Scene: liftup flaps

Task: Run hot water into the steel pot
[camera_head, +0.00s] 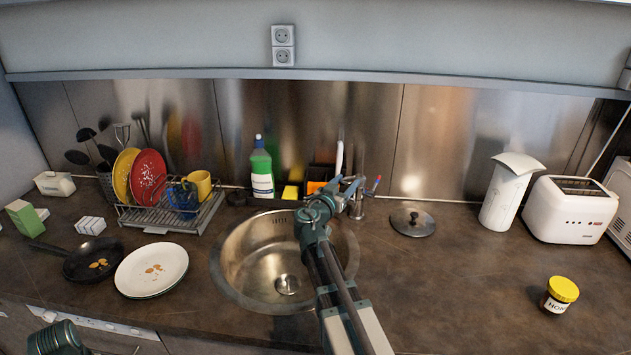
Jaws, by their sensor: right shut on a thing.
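No steel pot shows in this view. The round steel sink (246,262) is empty, and its drain is visible. The tap (358,208) stands at the sink's back right edge, with a small red-tipped part on its right side. My right gripper (350,184) reaches over the sink and is shut at the tap; the arm and wrist hide much of the spout, so the exact grip is hard to see. No running water is visible. Only a teal part of my left arm shows at the bottom left; its fingers are out of view.
A steel lid (413,222) lies right of the tap. A green bottle (261,172) stands behind the sink. A dish rack (170,217), a plate (152,268) and a pan (92,259) are left. A toaster (570,210) and yellow-lidded jar (560,294) are right. The front right counter is mostly clear.

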